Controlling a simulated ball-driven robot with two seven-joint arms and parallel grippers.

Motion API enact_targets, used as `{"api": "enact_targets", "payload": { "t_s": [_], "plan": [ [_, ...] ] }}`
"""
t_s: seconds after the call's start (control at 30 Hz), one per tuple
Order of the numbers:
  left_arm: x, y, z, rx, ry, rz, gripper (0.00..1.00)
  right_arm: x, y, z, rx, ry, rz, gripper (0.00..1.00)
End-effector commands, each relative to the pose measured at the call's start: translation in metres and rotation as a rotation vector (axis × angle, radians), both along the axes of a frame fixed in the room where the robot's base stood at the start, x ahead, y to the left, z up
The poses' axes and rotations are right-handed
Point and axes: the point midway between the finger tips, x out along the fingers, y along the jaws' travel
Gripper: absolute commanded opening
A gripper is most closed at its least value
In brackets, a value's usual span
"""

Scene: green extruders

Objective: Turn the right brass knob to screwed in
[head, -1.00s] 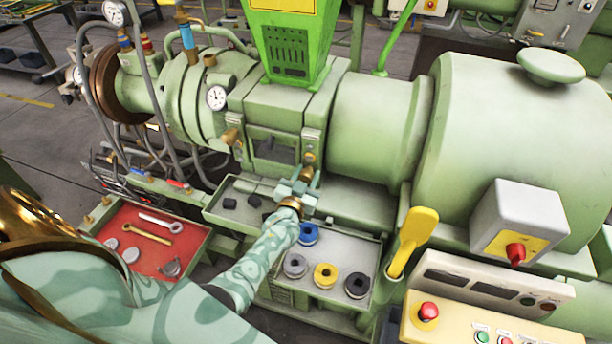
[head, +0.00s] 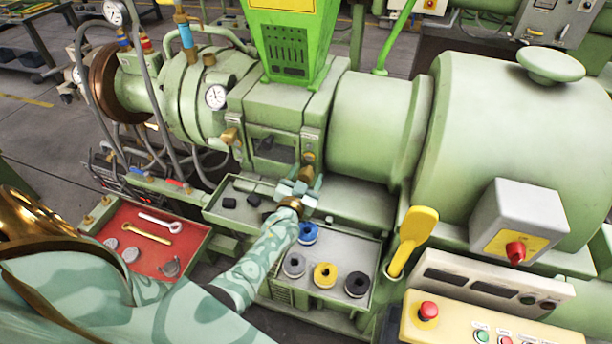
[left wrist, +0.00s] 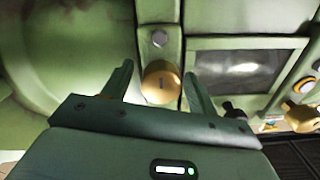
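The right brass knob (head: 308,159) sits on the front of the green extruder block, below and right of the dark window. In the left wrist view the knob (left wrist: 161,82) is a round brass face with a short dark slot, between the two fingers and just beyond them. My left gripper (head: 306,184) is just below the knob in the head view. In the left wrist view its fingers (left wrist: 158,88) are spread with gaps to both sides of the knob. Whether the knob is screwed in cannot be told. My right gripper is not in view.
The left brass knob (head: 231,136) is on the other side of the window. Below my gripper is a grey tray (head: 325,252) with several spools. A red tray (head: 125,235) with tools is at left. A yellow scoop-like handle (head: 412,240) stands to the right.

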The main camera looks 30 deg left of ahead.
Motion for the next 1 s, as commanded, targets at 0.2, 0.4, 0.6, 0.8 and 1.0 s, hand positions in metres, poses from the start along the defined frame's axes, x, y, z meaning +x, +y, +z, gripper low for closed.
{"api": "enact_targets", "payload": {
  "t_s": [0.2,0.4,0.6,0.8,1.0],
  "plan": [
    [-0.011,-0.002,0.003,-0.001,-0.001,0.001,0.59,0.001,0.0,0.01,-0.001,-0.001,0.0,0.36],
    [-0.057,-0.013,0.006,-0.002,0.003,0.001,0.59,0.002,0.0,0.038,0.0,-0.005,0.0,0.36],
    [-0.11,-0.026,0.005,-0.001,0.003,0.0,0.59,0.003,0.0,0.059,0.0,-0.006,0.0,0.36],
    [-0.146,-0.035,0.002,0.0,0.001,-0.001,0.59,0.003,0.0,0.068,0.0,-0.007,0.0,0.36],
    [-0.159,-0.038,0.001,0.001,0.0,-0.001,0.59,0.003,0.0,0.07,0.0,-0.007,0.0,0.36]
  ]
}}
